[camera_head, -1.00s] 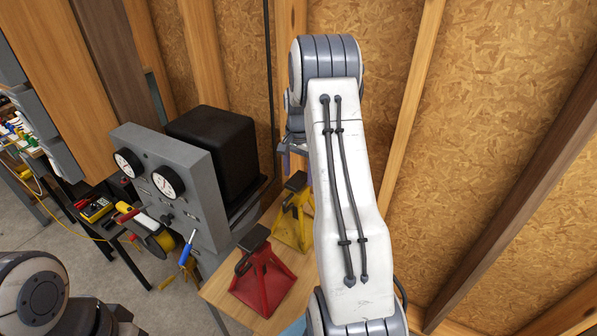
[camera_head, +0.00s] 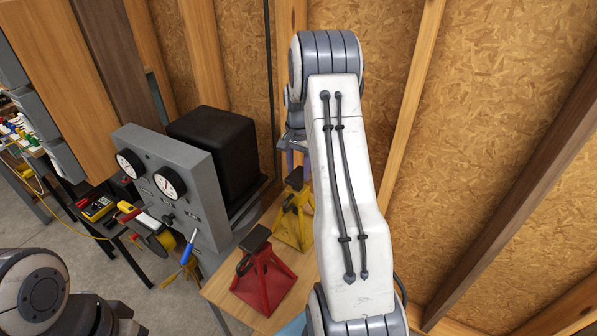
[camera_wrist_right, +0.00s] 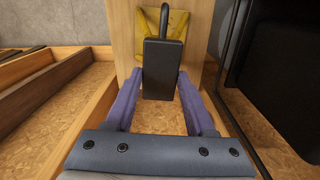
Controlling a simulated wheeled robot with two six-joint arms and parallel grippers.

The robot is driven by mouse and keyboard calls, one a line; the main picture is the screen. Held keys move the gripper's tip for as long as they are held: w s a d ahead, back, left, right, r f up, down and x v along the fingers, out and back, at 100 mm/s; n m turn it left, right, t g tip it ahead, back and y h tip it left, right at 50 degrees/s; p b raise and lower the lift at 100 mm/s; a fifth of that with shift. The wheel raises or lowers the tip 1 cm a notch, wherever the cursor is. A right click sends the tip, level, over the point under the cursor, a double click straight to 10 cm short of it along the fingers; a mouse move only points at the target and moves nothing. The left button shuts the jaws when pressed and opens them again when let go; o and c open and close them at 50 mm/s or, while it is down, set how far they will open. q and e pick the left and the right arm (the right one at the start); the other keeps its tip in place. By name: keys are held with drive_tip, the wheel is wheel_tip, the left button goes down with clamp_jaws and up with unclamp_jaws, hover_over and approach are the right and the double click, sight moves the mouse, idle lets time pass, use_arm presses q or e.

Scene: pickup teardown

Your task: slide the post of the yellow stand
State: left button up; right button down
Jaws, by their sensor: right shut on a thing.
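The yellow stand (camera_head: 293,225) is on the wooden bench top, partly behind my right arm in the head view. Its post has a black top (camera_head: 296,177), which also shows in the right wrist view (camera_wrist_right: 162,65). The stand's yellow body (camera_wrist_right: 178,22) shows behind that top. My right gripper (camera_wrist_right: 162,78) has its purple fingers on both sides of the black top and is shut on the post. In the head view my right forearm mostly hides this gripper (camera_head: 291,155). My left gripper is not in view.
A red stand (camera_head: 264,283) is close in front of the yellow one. A grey gauge panel (camera_head: 198,197) and a black box (camera_head: 213,150) are to the left. A wall with wooden studs (camera_head: 412,100) rises close behind and to the right.

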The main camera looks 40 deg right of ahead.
wheel_tip(320, 180, up, 8)
drive_tip(key=p, duration=0.3)
drive_tip(key=shift+f, duration=0.15)
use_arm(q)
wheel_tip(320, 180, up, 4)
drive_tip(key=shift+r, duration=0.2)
use_arm(e)
drive_tip(key=shift+w, duration=0.1)
drive_tip(key=shift+c, duration=1.2)
unclamp_jaws()
drive_tip(key=shift+f, duration=0.1)
drive_tip(key=r, duration=0.1)
use_arm(q)
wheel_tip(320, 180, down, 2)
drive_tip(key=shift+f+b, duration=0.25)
drive_tip(key=shift+b, duration=0.85)
use_arm(e)
wheel_tip(320, 180, up, 10)
drive_tip(key=f, duration=0.1)
hover_over(299, 173)
drive_tip(key=shift+r, duration=0.25)
drive_tip(key=shift+a, duration=0.1)
